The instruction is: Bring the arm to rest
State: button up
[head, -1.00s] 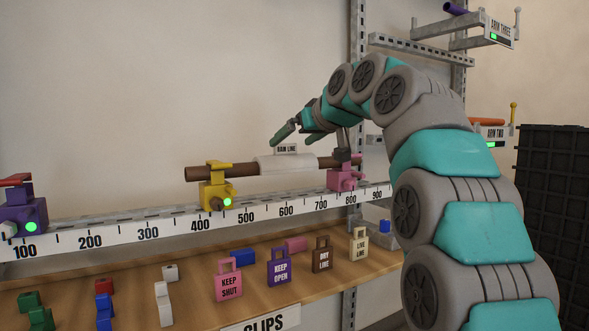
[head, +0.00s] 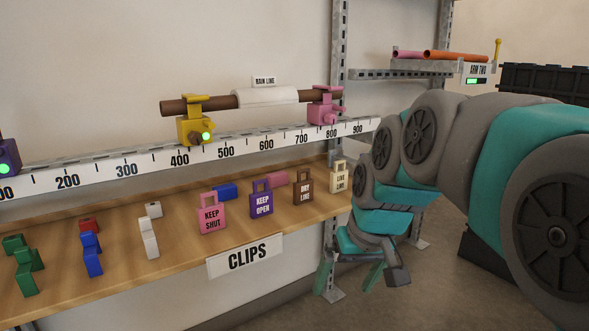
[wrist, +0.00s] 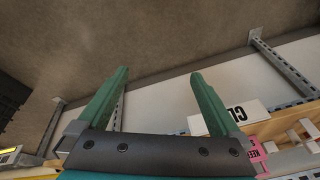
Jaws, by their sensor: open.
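My gripper (head: 350,278) hangs low at the right of the clip shelf in the head view, its fingers pointing down towards the floor. In the wrist view my gripper (wrist: 158,88) is open, with its two green fingers well apart and nothing between them. My arm folds down in front of the right end of the rail and hides part of what is behind it.
The wooden clip shelf (head: 180,240) holds several clips and tags beside my gripper. Above it runs the numbered rail (head: 265,148) with a brown pipe (head: 180,106) in yellow and pink clamps. A black crate (head: 545,80) stands at the right. Bare floor lies below my gripper.

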jog(key=s+d+f+g, duration=0.1)
jog(key=s+d+f, duration=0.1)
jog(key=s+f, duration=0.2)
jog(key=s+d+f+m+g+h, duration=0.1)
jog(key=s+f, duration=0.4)
jog(key=s, duration=0.6)
jog(key=s+d+f+g, duration=0.2)
jog(key=s+f, duration=0.3)
jog(key=s, duration=0.3)
jog(key=shift+s+d+f+m+g+h, duration=0.3)
jog(key=shift+d+m+h, duration=0.1)
jog(key=shift+d, duration=0.25)
jog(key=shift+w, duration=0.1)
